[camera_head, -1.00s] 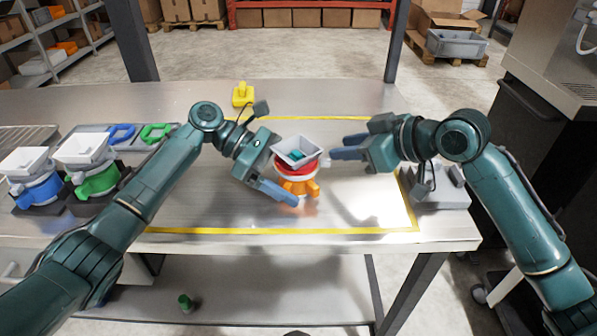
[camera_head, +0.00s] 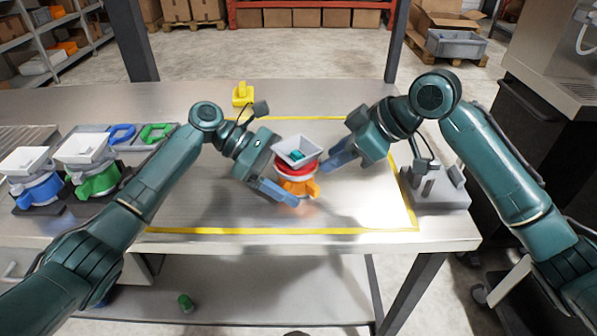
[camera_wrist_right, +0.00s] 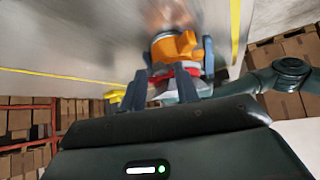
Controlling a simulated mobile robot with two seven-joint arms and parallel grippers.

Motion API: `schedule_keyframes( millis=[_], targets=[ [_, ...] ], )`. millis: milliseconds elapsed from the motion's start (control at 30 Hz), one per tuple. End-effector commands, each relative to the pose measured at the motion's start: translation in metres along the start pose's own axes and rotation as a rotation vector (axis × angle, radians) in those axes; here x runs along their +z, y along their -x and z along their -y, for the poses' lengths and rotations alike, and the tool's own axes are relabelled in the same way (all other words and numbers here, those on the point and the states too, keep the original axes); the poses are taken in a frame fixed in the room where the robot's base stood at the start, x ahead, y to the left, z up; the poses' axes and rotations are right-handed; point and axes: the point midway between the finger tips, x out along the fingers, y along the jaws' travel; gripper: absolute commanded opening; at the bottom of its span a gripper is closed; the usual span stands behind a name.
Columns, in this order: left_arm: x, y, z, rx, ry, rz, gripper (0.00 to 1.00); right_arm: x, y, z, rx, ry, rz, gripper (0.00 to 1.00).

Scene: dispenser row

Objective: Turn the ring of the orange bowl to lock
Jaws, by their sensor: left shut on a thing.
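The orange bowl (camera_head: 299,188) stands on the table inside the yellow outline. A red ring (camera_head: 296,172) sits on top of it, under a white square hopper (camera_head: 298,147) holding a small teal thing (camera_head: 297,155). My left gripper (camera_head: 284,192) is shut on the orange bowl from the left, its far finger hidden. My right gripper (camera_head: 336,157) is open at the right of the ring, its fingers pointing at it. In the right wrist view the red ring (camera_wrist_right: 166,74) shows between and beyond the two fingers (camera_wrist_right: 160,90), with the orange bowl (camera_wrist_right: 177,47) above it. I cannot tell whether they touch.
Two dispensers, blue (camera_head: 36,190) and green (camera_head: 99,180), stand at the left. Blue (camera_head: 122,131) and green (camera_head: 157,131) rings lie behind them. A yellow part (camera_head: 242,94) is at the back. A grey fixture (camera_head: 436,187) stands at the right. The front middle table is clear.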

Motion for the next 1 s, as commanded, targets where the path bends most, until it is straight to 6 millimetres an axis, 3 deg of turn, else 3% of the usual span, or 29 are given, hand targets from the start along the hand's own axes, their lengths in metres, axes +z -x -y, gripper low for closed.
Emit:
schedule_keyframes(
  millis=[300, 1000],
  targets=[
    [0.001, -0.001, 0.000, -0.002, -0.003, 0.002, 0.66, 0.001, -0.022, 0.001, -0.002, -0.002, 0.002, 0.31],
    [0.003, -0.004, 0.002, -0.011, -0.008, 0.007, 0.66, 0.006, -0.025, 0.009, -0.008, -0.006, 0.010, 0.31]
  ],
)
